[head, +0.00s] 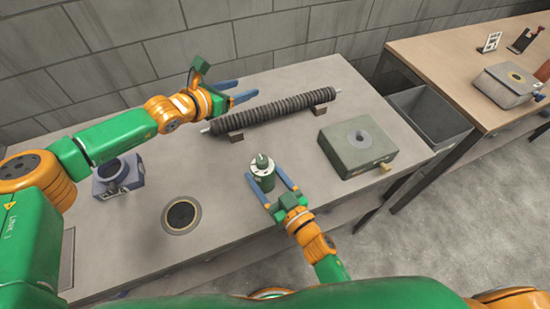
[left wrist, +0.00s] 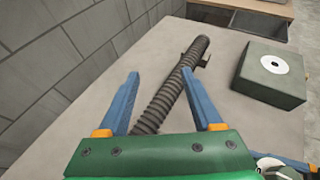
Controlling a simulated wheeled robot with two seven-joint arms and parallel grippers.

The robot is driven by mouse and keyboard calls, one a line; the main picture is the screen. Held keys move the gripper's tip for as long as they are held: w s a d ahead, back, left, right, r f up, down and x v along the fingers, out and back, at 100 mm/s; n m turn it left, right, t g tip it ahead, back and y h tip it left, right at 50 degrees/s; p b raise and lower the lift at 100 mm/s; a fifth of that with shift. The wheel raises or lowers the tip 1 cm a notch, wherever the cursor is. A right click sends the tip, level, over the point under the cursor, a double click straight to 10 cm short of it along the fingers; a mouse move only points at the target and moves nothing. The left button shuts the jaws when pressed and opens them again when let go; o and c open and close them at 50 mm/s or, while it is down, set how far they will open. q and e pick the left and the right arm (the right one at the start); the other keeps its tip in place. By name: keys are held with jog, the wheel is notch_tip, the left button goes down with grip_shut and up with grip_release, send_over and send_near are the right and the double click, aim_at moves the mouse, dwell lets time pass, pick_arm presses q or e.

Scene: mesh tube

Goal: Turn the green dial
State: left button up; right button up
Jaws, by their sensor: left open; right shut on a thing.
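The green dial (head: 262,160) is a small dark green knob on a white ring, on top of a green cylindrical body (head: 263,181). My right gripper (head: 266,176) is shut on this body, one blue finger on either side; whether the body touches the table is hard to tell. My left gripper (head: 245,90) is open and empty, well behind the dial, near the far table edge and the left part of the ribbed tube. In the left wrist view, part of the dial's white ring (left wrist: 272,164) shows at the lower right, partly hidden by my gripper.
The dark ribbed tube (head: 270,112) lies on small brown supports and also shows in the left wrist view (left wrist: 172,92). A grey-green block (head: 345,155) with a round top plate stands right of the dial. A blue-grey device (head: 118,177) and a round table inset (head: 181,215) are at left.

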pick_arm(q)
notch_tip(320, 180, down, 2)
jog(key=s+a+m+h, duration=0.2)
jog(key=m+h, duration=0.1)
jog(key=h, duration=0.1)
jog(key=m+g+h, duration=0.5)
jog(key=m+g, duration=0.1)
jog(key=g, duration=0.3)
send_near(272, 165)
jog(key=d, duration=0.3)
jog(key=d+r, duration=0.1)
jog(key=d, duration=0.2)
jog(key=w+d, duration=0.1)
jog(key=d, duration=0.3)
jog(key=shift+r, duration=0.3)
jog(key=shift+d, duration=0.5)
grip_shut()
